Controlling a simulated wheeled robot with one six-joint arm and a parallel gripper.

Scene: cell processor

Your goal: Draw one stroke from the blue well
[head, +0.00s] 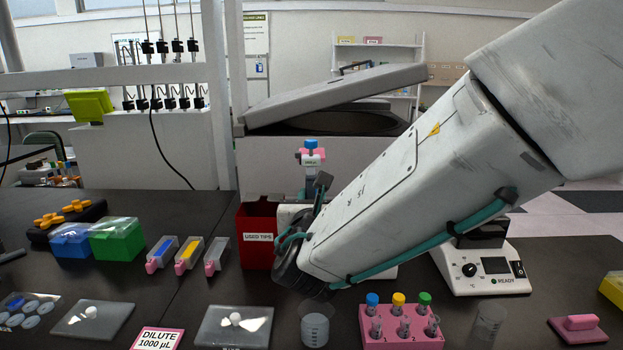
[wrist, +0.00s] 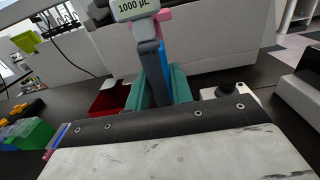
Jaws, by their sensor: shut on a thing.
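Three small troughs with pink end tabs stand left of the used-tips bin. The left one is the blue well (head: 160,252), holding blue liquid. Its edge also shows at the lower left of the wrist view (wrist: 58,137). My gripper (wrist: 160,88) has teal fingers shut on a pipette (wrist: 138,10) with a pink collar and a 1000 µL display. In the head view the pipette (head: 312,158) stands upright behind my wrist, blue button on top. Its lower end and any tip are hidden in both views. It is right of the blue well and apart from it.
The red used-tips bin (head: 257,236) is close left of my wrist. Blue (head: 70,242) and green (head: 117,238) tip boxes stand left of the troughs. A pink tube rack (head: 400,341), a beaker (head: 315,328) and a lidded plate (head: 234,327) line the front. An open-lidded machine (head: 262,160) stands behind.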

